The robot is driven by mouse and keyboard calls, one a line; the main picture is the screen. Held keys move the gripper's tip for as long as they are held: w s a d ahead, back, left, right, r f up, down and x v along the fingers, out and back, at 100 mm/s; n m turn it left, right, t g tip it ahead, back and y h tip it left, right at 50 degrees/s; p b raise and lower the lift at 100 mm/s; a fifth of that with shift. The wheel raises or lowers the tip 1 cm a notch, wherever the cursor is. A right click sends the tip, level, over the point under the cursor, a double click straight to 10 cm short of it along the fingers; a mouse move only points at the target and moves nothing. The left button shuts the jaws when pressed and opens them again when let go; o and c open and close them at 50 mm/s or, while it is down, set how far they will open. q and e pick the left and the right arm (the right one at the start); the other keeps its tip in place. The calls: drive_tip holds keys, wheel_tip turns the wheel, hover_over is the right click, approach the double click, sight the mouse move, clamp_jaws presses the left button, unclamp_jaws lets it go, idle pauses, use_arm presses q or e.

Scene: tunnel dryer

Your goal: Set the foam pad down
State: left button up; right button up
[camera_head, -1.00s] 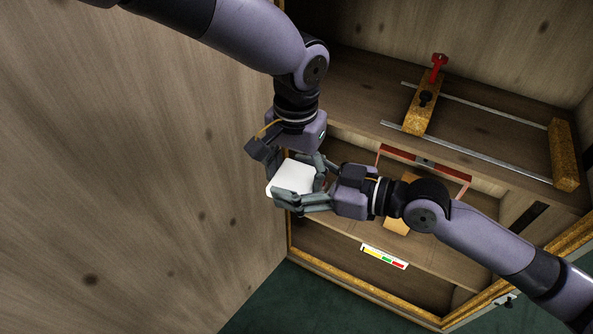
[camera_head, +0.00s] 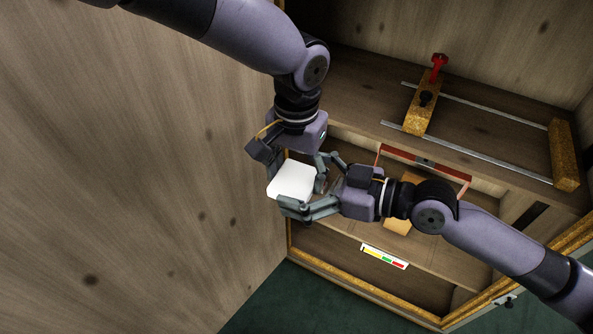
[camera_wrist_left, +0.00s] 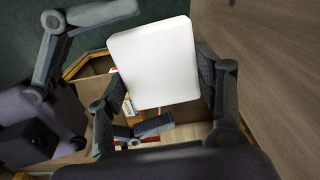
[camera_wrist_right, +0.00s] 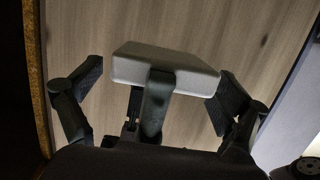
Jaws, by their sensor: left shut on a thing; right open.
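The foam pad (camera_head: 293,181) is a white block with rounded edges, held in the air in front of the wooden cabinet. My left gripper (camera_wrist_left: 160,92) is shut on the foam pad (camera_wrist_left: 157,60), with a finger on each side in the left wrist view. In the head view the left fingers are partly hidden. My right gripper (camera_head: 305,182) is open, its fingers spread at the pad's right side. In the right wrist view the pad (camera_wrist_right: 163,66) shows beyond the open right gripper (camera_wrist_right: 160,88), with a left gripper finger across its face.
A large wooden panel (camera_head: 130,180) fills the left. An upper shelf carries a clamp-like fixture with a red knob (camera_head: 438,64) and metal rails (camera_head: 470,150). Below are a red frame (camera_head: 425,160), an orange-brown block (camera_head: 398,222) and a coloured label strip (camera_head: 384,256).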

drive_tip(key=v, duration=1.1)
drive_tip(key=w+d+f+m+t+h, duration=0.25)
drive_tip(key=w+d+f, duration=0.4)
drive_tip(key=f, duration=0.35)
drive_tip(key=w+d+f+m+t+h, duration=0.25)
drive_tip(key=w+d+f+h, duration=0.2)
drive_tip(key=d+f, duration=0.35)
drive_tip(key=s+d+f+m+g+h, duration=0.1)
drive_tip(key=s+d+f+m+h, duration=0.15)
drive_tip(key=f, duration=0.85)
drive_tip(key=s+d+f+m+g+h, duration=0.2)
drive_tip(key=d+f, duration=0.2)
drive_tip(key=f, duration=0.7)
drive_tip(key=s+f+g+h, duration=0.2)
drive_tip(key=s+f+g, duration=0.1)
drive_tip(key=s+f, duration=1.3)
drive_tip(key=s+a+f+g, duration=0.1)
drive_tip(key=s+a+f, duration=0.2)
drive_tip(key=s, duration=0.4)
drive_tip(key=s+a+f+g, duration=0.2)
drive_tip(key=s+a+f, duration=0.1)
drive_tip(key=s, duration=0.5)
drive_tip(key=s+a+f+g, duration=0.2)
drive_tip(key=s+a+f, duration=0.2)
drive_tip(key=s, duration=0.3)
drive_tip(key=shift+s+f+m, duration=0.2)
drive_tip(key=shift+s+m, duration=0.1)
drive_tip(key=shift+m, duration=0.05)
